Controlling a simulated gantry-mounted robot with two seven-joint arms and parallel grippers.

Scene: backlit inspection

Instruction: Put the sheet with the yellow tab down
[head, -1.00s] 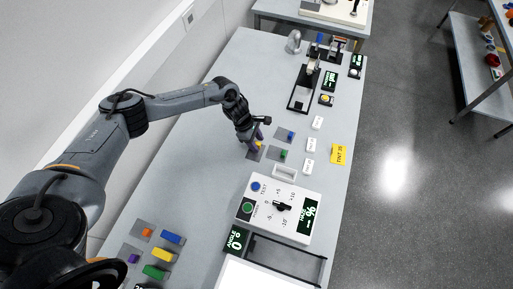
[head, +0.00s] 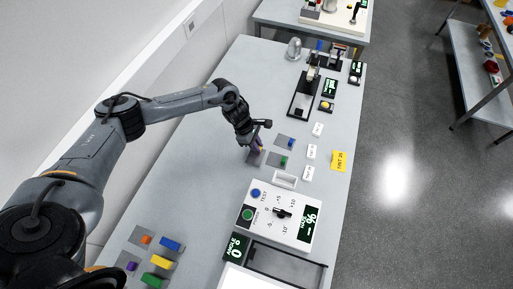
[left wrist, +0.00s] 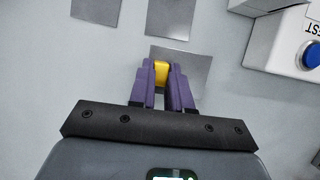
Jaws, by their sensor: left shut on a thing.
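The grey sheet with the yellow tab (left wrist: 195,72) shows in the left wrist view. Its yellow tab (left wrist: 161,74) sits between the purple fingers of my left gripper (left wrist: 161,84), which is shut on it. In the head view my left gripper (head: 257,148) points down over the table, with part of the sheet (head: 252,159) below its fingers. I cannot tell whether the sheet touches the table. My right gripper is not in view.
A sheet with a blue tab (head: 291,143) and one with a green tab (head: 283,161) lie close to the right. A white control box (head: 277,213) stands in front. Several small coloured tabs, including a yellow block (head: 161,262), lie at lower left. The table's left middle is clear.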

